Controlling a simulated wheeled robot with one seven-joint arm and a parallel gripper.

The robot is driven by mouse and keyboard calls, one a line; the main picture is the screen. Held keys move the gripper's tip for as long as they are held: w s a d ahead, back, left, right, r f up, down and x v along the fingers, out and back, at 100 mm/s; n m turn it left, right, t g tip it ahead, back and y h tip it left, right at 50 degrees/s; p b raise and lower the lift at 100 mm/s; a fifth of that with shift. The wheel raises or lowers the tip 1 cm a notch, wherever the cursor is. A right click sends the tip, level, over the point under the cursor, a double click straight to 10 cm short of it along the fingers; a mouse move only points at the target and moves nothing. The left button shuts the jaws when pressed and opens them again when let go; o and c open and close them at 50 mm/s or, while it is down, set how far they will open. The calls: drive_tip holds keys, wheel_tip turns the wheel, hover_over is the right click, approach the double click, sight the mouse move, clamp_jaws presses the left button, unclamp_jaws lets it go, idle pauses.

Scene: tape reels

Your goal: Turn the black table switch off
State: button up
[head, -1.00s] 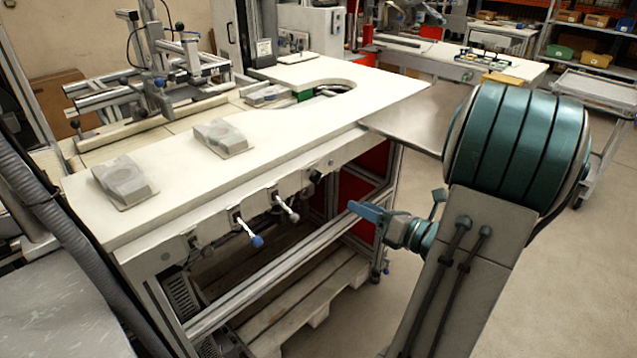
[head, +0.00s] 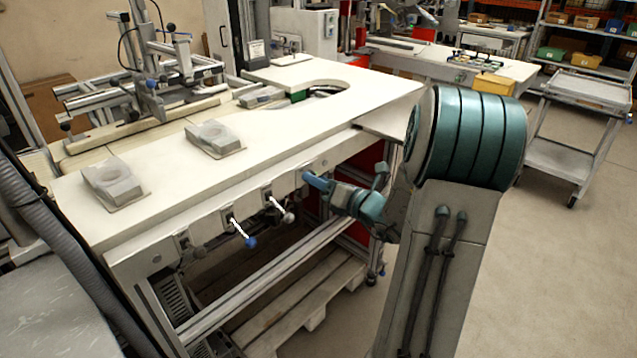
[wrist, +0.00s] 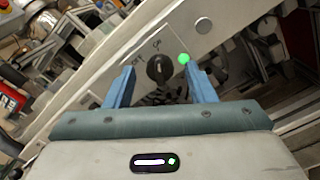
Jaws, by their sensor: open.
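The black table switch (wrist: 160,68) is a round dark knob on a pale plate on the table's front face. Lettering sits around it, and a lit green lamp (wrist: 184,58) is at its upper right in the wrist view. My gripper (wrist: 160,75) has two blue fingers spread apart, one on each side of the knob in that view. I cannot tell if they touch it. In the head view my gripper (head: 316,181) is at the table's front edge and hides the switch.
Two levers, one with a blue ball (head: 250,242) and one with a pale ball (head: 288,217), stick out from the table front left of my gripper. The white table (head: 260,150) carries grey blocks (head: 215,138). A wooden pallet (head: 310,290) lies below.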

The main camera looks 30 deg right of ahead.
drive_tip(key=shift+w, duration=0.1)
drive_tip(key=c, duration=1)
drive_tip(key=shift+o, duration=0.2)
drive_tip(key=shift+a, duration=0.1)
